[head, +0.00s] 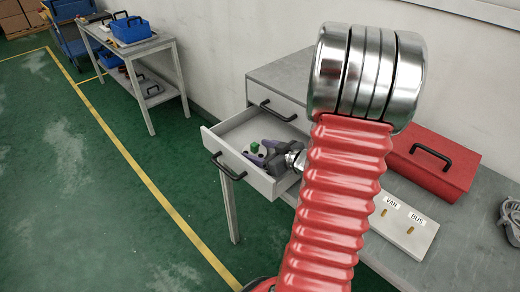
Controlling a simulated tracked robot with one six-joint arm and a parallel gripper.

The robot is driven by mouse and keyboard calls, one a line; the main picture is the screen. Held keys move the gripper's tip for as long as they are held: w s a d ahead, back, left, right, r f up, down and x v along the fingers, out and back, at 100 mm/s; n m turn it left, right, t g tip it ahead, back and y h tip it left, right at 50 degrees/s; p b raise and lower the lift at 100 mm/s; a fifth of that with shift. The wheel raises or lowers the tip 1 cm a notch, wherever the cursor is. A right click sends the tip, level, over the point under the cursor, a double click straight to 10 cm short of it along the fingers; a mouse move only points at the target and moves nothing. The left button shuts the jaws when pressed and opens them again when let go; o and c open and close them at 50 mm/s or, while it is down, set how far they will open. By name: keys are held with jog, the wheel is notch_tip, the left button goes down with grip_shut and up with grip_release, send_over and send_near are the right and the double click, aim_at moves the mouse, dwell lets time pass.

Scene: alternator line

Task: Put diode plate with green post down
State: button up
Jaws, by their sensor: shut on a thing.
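The diode plate's green post (254,148) shows as a small green block inside the open drawer (237,137). The plate itself is small and mostly hidden by my gripper. I cannot tell whether the plate touches the drawer floor. My red ribbed arm hides part of the bench to the right of the drawer.
The drawer's front wall has a black handle (228,166); a closed drawer (276,103) is beside it. On the grey bench (468,215) are a red toolbox (432,168), a white board (402,222) labelled VAN and BUS, and a metal part (511,218). A side table (150,47) carries a blue bin (130,30).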

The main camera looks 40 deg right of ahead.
jog(key=shift+f, duration=0.15)
jog(key=o, duration=1.1)
jog(key=shift+r, duration=0.5)
jog(key=shift+s+d+r, duration=0.1)
jog(key=shift+s+r, duration=0.15)
jog(key=shift+s, duration=0.05)
jog(key=v, duration=1.1)
jog(key=shift+s+r, duration=0.1)
jog(key=shift+s, duration=0.05)
jog(key=shift+s, duration=0.1)
